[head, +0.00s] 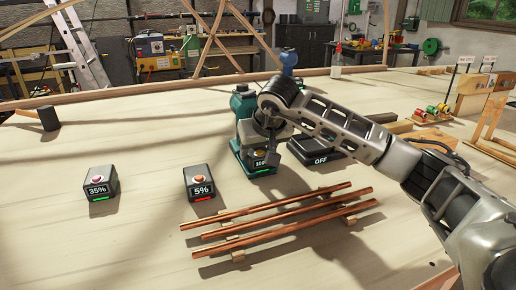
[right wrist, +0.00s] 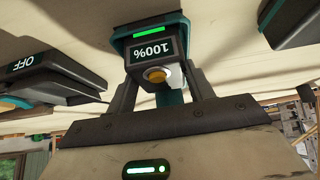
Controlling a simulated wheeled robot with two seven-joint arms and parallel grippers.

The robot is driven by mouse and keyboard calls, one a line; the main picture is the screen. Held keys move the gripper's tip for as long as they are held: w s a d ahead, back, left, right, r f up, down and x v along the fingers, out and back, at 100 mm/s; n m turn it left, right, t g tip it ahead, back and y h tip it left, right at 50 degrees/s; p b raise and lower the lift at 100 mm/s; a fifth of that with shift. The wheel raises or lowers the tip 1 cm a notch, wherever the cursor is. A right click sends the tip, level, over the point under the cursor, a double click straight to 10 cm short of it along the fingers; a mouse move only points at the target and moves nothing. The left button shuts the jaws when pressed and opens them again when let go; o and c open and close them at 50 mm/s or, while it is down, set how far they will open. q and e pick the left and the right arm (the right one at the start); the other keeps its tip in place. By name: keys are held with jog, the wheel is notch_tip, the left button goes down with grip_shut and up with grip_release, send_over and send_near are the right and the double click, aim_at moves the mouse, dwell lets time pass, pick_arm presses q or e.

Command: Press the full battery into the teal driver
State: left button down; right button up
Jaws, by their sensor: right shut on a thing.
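The teal driver (head: 243,104) stands upright on the table, left of my right arm. My right gripper (head: 266,146) is at the driver's base, shut on the full battery (head: 262,163). The right wrist view shows the battery (right wrist: 150,48) between the two fingers (right wrist: 163,88), with "100%", a green bar and a yellow-orange button. Teal driver body (right wrist: 172,22) shows around the battery's far end. Whether it is fully seated cannot be told. My left gripper is not in view.
Batteries reading 35% (head: 100,186) and 5% (head: 200,184) stand to the left. A dark unit marked OFF (head: 318,152) is right of the driver, behind my arm. Copper rods (head: 275,222) lie on small blocks in front. The table's left front is clear.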

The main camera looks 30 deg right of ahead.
aim_at(257, 151)
jog(key=shift+f, duration=0.1)
jog(key=o, duration=1.3)
jog(key=shift+f, duration=0.1)
jog(key=shift+r+p, duration=2.6)
jog(key=shift+r, duration=0.6)
jog(key=shift+r+p, duration=0.35)
jog(key=shift+r, duration=0.05)
